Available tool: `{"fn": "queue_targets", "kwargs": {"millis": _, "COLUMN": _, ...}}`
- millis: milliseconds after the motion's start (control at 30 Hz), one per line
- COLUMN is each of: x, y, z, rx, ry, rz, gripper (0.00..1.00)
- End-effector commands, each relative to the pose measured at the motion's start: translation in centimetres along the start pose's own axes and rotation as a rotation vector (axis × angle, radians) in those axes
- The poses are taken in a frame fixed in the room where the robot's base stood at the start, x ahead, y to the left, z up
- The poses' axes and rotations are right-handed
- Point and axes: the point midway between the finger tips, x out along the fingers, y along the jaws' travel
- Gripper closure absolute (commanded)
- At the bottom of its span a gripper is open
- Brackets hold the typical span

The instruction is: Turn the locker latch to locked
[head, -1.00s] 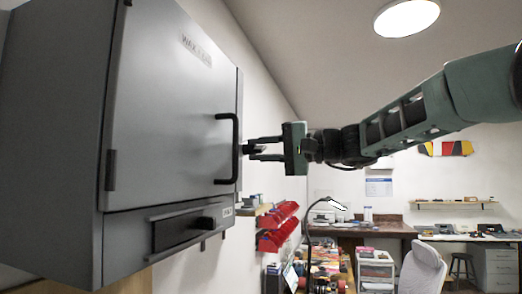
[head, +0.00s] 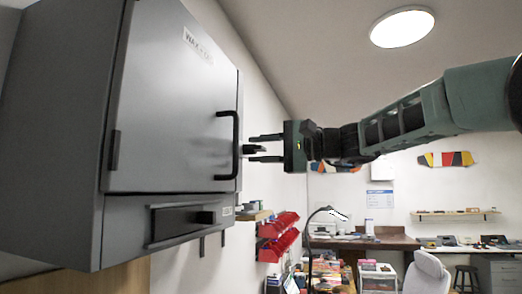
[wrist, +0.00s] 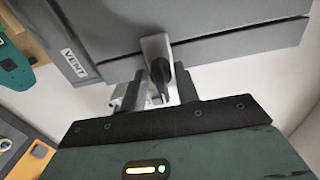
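The grey locker (head: 60,130) fills the left of the head view, its door (head: 170,110) shut, with a black bar handle (head: 235,146). The latch (wrist: 162,72) is a dark lever on a pale metal mount at the door's side edge. It also shows small in the head view (head: 252,149). My gripper (wrist: 160,92) is open, with one finger on each side of the latch lever. I cannot tell whether either finger touches the lever.
Below the door is a vent panel (head: 180,222), with its VENT label (wrist: 77,58) in the wrist view. Red bins (head: 278,237) hang on the wall under the gripper. A workbench and a pale chair (head: 427,275) stand farther back. Open air surrounds the arm.

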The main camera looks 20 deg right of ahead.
Motion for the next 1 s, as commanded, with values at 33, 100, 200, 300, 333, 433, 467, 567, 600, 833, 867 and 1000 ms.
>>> {"fn": "queue_targets", "kwargs": {"millis": 33, "x": 0.0, "y": 0.0, "z": 0.0, "rx": 0.0, "ry": 0.0, "rz": 0.0, "gripper": 0.69}}
{"fn": "queue_targets", "kwargs": {"millis": 100, "x": 0.0, "y": 0.0, "z": 0.0, "rx": -0.001, "ry": 0.0, "rz": -0.001, "gripper": 0.69}}
{"fn": "queue_targets", "kwargs": {"millis": 200, "x": -0.2, "y": 0.0, "z": 0.0, "rx": -0.002, "ry": 0.001, "rz": -0.001, "gripper": 0.69}}
{"fn": "queue_targets", "kwargs": {"millis": 300, "x": -1.0, "y": 0.1, "z": 0.0, "rx": -0.003, "ry": 0.003, "rz": -0.002, "gripper": 0.69}}
{"fn": "queue_targets", "kwargs": {"millis": 333, "x": -1.5, "y": 0.2, "z": 0.0, "rx": -0.003, "ry": 0.003, "rz": -0.002, "gripper": 0.69}}
{"fn": "queue_targets", "kwargs": {"millis": 433, "x": -3.3, "y": 0.4, "z": -0.1, "rx": -0.004, "ry": 0.005, "rz": -0.002, "gripper": 0.69}}
{"fn": "queue_targets", "kwargs": {"millis": 467, "x": -4.0, "y": 0.4, "z": -0.1, "rx": -0.005, "ry": 0.005, "rz": -0.002, "gripper": 0.69}}
{"fn": "queue_targets", "kwargs": {"millis": 567, "x": -6.3, "y": 0.5, "z": -0.1, "rx": -0.005, "ry": 0.006, "rz": -0.002, "gripper": 0.69}}
{"fn": "queue_targets", "kwargs": {"millis": 600, "x": -7.3, "y": 0.4, "z": -0.1, "rx": -0.005, "ry": 0.006, "rz": -0.002, "gripper": 0.69}}
{"fn": "queue_targets", "kwargs": {"millis": 833, "x": -12.6, "y": 0.4, "z": -0.1, "rx": -0.004, "ry": 0.004, "rz": -0.001, "gripper": 0.69}}
{"fn": "queue_targets", "kwargs": {"millis": 867, "x": -13.2, "y": 0.4, "z": -0.1, "rx": -0.003, "ry": 0.004, "rz": -0.001, "gripper": 0.69}}
{"fn": "queue_targets", "kwargs": {"millis": 1000, "x": -15.6, "y": 0.2, "z": -0.1, "rx": -0.003, "ry": 0.003, "rz": -0.001, "gripper": 0.69}}
